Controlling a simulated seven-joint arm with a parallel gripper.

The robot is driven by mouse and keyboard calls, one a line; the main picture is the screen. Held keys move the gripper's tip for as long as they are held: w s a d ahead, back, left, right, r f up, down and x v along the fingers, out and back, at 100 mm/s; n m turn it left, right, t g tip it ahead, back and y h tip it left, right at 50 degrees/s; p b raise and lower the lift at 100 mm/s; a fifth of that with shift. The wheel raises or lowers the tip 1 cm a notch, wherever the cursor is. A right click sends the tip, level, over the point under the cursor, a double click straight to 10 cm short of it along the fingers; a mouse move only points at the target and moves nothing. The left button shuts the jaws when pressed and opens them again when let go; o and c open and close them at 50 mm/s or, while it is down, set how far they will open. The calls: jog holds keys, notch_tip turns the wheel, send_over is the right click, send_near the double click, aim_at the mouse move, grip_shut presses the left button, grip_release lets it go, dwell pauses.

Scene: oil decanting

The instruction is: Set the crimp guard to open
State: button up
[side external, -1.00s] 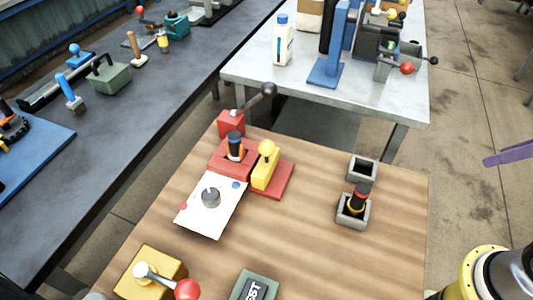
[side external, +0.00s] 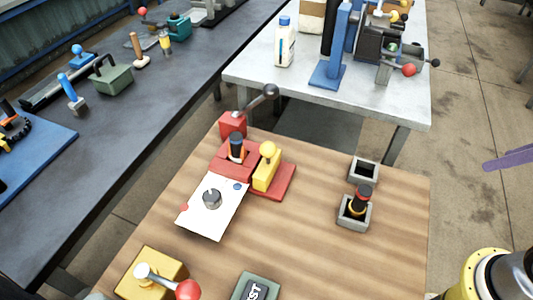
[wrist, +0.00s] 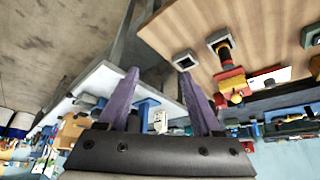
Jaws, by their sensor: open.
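No part is labelled as the crimp guard, so I cannot tell which one it is. A white plate (side external: 222,222) in front bears a grey dial (side external: 212,198) between a red and a blue dot. A yellow box (side external: 146,267) has a red-knobbed lever (side external: 187,290). My gripper (wrist: 160,73) is open and empty, with purple fingers. One finger shows at the right edge of the side view, well apart from the fixtures.
A red box with a black-ball lever (side external: 233,124) stands at the table's back edge. Two grey sockets stand at the right; the nearer one (side external: 353,222) holds a dark cylinder. A green block (side external: 256,285) lies at the front. The table's middle is clear.

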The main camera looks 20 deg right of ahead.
aim_at(267, 149)
jog(key=shift+o, duration=0.3)
jog(key=a+y, duration=0.1)
jog(key=a+m+g+y, duration=0.1)
jog(key=a, duration=0.1)
jog(key=s+a+m, duration=0.1)
jog(key=a, duration=0.1)
jog(key=shift+r+g+y, duration=0.3)
jog(key=shift+y, duration=0.1)
jog(key=w+a+r+m+g+y, duration=0.3)
jog(key=w+a+m+g+y, duration=0.2)
jog(key=w+a+m+y, duration=0.7)
jog(key=w+a+f+m+t+y, duration=0.1)
jog(key=w+f+m+y, duration=0.1)
jog(key=w+f, duration=0.3)
jog(key=w+a+f+m+t+y, duration=0.1)
jog(key=w+f+m+t, duration=0.1)
jog(key=w, duration=0.6)
notch_tip(267, 149, down, 10)
jog(key=w+d+m+t, duration=0.1)
jog(key=w+d+m, duration=0.1)
jog(key=m, duration=0.2)
jog(key=a, duration=0.4)
jog(key=w+a, duration=0.1)
jog(key=a, duration=0.4)
jog(key=w+a, duration=0.1)
jog(key=a, duration=0.3)
jog(key=shift+w+a+f, duration=0.2)
jog(key=shift+w+a, duration=0.05)
jog(key=shift+a, duration=0.15)
